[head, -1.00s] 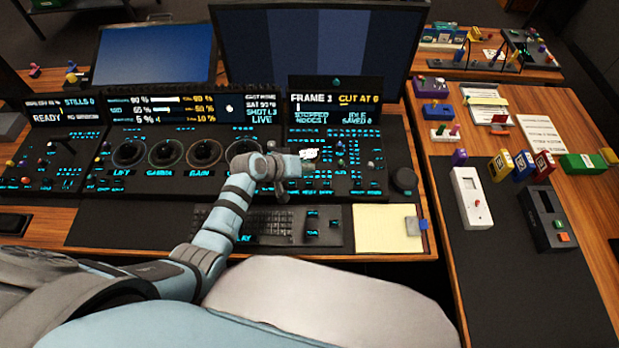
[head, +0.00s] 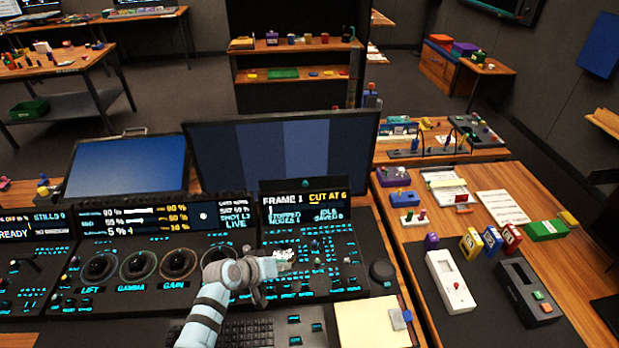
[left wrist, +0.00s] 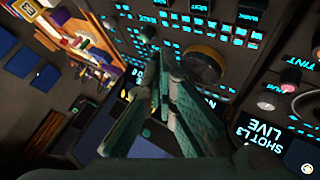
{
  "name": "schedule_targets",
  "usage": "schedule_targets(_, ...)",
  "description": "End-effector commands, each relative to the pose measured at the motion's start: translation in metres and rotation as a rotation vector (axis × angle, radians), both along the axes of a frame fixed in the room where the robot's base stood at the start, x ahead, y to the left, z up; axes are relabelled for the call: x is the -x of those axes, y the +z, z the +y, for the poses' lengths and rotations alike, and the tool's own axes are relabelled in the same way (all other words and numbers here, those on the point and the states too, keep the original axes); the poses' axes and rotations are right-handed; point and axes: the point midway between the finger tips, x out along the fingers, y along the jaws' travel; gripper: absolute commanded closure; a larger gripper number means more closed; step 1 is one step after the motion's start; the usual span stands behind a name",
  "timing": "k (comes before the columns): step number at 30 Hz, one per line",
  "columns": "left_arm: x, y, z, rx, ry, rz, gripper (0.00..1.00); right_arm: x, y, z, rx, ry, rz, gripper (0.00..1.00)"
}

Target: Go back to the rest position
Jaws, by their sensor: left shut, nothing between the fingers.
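My left gripper (head: 282,262) is over the right half of the black trackball control panel (head: 215,285) in the head view. It is shut and empty. In the left wrist view its two dark fingers (left wrist: 150,65) meet in front of lit cyan buttons and a round knob (left wrist: 203,66). I cannot tell whether the fingertips touch the panel. Three trackball rings labelled lift (head: 99,266), gamma (head: 138,264) and gain (head: 179,260) lie to the left of the gripper. My right gripper does not show in any view.
A big monitor (head: 210,160) and a tilted blue screen (head: 125,168) stand behind the panel. A yellow notepad (head: 370,325) lies at the front right. The right-hand table holds a white device (head: 450,283), a dark device (head: 525,292) and coloured blocks. Shelves stand farther back.

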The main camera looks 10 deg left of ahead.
Motion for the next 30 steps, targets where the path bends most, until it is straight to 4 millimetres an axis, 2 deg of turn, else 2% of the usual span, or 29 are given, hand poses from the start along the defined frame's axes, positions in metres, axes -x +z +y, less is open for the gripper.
schedule_targets(2, 0.001, 0.0, 0.0, -0.001, -0.001, 0.001, 1.0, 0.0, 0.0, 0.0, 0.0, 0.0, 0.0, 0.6)
schedule_targets(5, 0.02, -0.006, 0.005, -0.039, -0.023, 0.016, 1.0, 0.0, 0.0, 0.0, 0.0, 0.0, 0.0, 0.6)
schedule_targets(8, 0.067, -0.015, 0.017, -0.139, -0.072, 0.054, 1.0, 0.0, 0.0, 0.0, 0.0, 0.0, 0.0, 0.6)
schedule_targets(11, 0.123, -0.017, 0.035, -0.259, -0.117, 0.105, 1.0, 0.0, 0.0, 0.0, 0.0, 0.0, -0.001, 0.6)
schedule_targets(12, 0.145, -0.015, 0.042, -0.303, -0.13, 0.126, 1.0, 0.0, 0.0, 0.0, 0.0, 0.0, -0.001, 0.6)
schedule_targets(15, 0.191, -0.006, 0.059, -0.402, -0.149, 0.171, 1.0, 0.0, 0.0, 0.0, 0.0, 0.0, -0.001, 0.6)
schedule_targets(21, 0.262, 0.021, 0.086, -0.546, -0.156, 0.245, 1.0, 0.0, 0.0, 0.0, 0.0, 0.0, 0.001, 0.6)
schedule_targets(26, 0.307, 0.047, 0.103, -0.631, -0.147, 0.294, 1.0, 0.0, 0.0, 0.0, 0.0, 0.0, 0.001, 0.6)
schedule_targets(27, 0.31, 0.043, 0.106, -0.641, -0.145, 0.304, 1.0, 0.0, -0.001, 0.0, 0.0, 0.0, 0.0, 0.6)
schedule_targets(30, 0.303, 0.005, 0.108, -0.636, -0.145, 0.323, 1.0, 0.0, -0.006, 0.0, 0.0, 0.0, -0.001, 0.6)
